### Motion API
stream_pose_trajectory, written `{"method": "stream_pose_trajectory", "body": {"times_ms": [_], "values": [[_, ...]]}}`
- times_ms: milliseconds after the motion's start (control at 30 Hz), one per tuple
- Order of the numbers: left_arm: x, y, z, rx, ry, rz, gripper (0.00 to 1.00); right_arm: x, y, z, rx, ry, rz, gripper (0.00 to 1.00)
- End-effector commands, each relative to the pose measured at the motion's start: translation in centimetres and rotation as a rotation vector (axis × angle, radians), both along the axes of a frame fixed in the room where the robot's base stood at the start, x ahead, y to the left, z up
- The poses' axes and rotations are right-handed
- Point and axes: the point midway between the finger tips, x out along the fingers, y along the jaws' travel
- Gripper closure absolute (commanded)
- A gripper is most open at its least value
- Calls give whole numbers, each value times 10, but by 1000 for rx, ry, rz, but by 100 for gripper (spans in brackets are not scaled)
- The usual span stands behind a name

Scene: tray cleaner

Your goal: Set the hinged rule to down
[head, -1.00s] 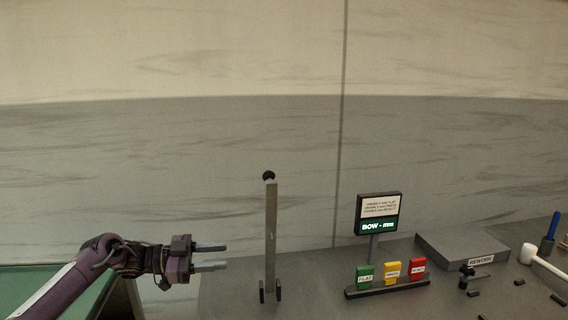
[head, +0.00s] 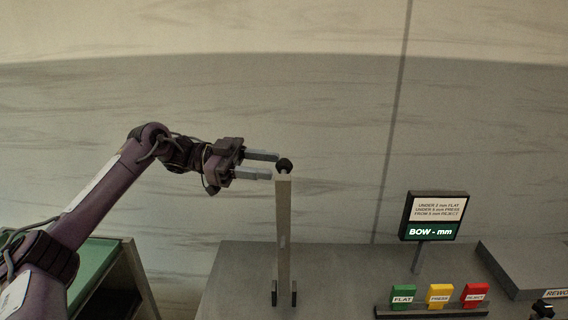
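The hinged rule (head: 283,230) is a tall flat grey bar standing upright. Nothing shows between the fingers. My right gripper is not in view.
A sign reading "BOW - mm" (head: 432,216) stands on a post to the right. Green (head: 402,296), yellow (head: 440,294) and red (head: 475,294) blocks sit on a dark rail before it. A grey slab (head: 525,262) lies at the far right. A green-topped surface (head: 92,268) is at the left.

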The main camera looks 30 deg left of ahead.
Motion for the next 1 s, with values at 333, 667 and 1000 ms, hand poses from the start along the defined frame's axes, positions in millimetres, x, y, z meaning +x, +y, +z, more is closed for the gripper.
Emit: {"method": "stream_pose_trajectory", "body": {"times_ms": [333,667,1000], "values": [[14,-39,2,-2,0,0,60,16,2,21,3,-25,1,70],[15,-40,0,-1,0,1,66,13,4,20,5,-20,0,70],[15,-40,1,-1,0,1,100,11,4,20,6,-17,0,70]]}}
